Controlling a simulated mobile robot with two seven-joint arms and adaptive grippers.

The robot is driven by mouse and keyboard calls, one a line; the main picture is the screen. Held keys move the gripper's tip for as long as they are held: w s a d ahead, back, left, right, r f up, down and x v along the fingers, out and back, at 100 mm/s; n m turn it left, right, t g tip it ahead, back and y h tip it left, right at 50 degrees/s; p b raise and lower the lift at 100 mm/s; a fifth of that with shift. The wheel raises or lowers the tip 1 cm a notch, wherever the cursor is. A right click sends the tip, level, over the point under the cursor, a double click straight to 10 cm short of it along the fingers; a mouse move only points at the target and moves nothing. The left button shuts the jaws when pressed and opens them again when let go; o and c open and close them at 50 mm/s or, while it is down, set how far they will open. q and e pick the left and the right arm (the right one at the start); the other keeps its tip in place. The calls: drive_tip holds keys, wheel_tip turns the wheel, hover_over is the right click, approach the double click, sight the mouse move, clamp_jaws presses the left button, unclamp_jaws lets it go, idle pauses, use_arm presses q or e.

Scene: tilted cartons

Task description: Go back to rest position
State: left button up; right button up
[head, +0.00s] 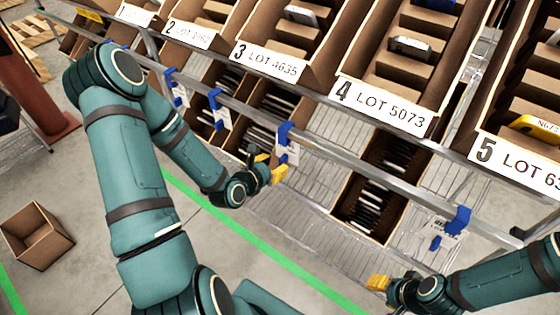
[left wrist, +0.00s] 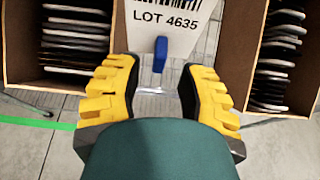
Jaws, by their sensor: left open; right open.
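My left gripper (head: 270,170) is in front of the rack's lower shelf, close to a hanging label with a blue clip (head: 287,148). In the left wrist view its two yellow fingers (left wrist: 160,92) are spread wide with nothing between them. The LOT 4635 label (left wrist: 168,20) and its blue clip (left wrist: 160,54) show just beyond the fingertips. My right gripper (head: 378,285) is at the lower right of the head view, in front of the lower wire shelf. Its yellow fingertip shows, and I see no object in it.
Tilted cartons with labels such as LOT 5073 (head: 382,106) line the upper shelf. Lower cartons (head: 345,200) hold several dark flat items. A metal rail (head: 345,160) with blue clips runs along the front. An empty box (head: 36,236) sits on the floor at left, near a green line (head: 235,228).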

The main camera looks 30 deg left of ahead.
use_arm(q)
drive_tip(key=shift+v, duration=1.5)
drive_tip(key=s+d+f+m+g+h, duration=0.1)
drive_tip(key=s+d+f+m+g, duration=0.2)
drive_tip(key=d+m, duration=0.4)
drive_tip(key=s+d+f+m+g+h, duration=0.1)
drive_tip(key=s+d+f+m+g, duration=0.3)
drive_tip(key=m, duration=1.1)
drive_tip(key=s+d+f+m+g, duration=0.3)
drive_tip(key=d+f+m+g, duration=0.1)
drive_tip(key=d+m, duration=0.6)
drive_tip(key=shift+s+f+m+g+h, duration=0.2)
drive_tip(key=shift+f+m+g+h, duration=0.2)
drive_tip(key=shift+m, duration=0.4)
drive_tip(key=shift+r, duration=0.15)
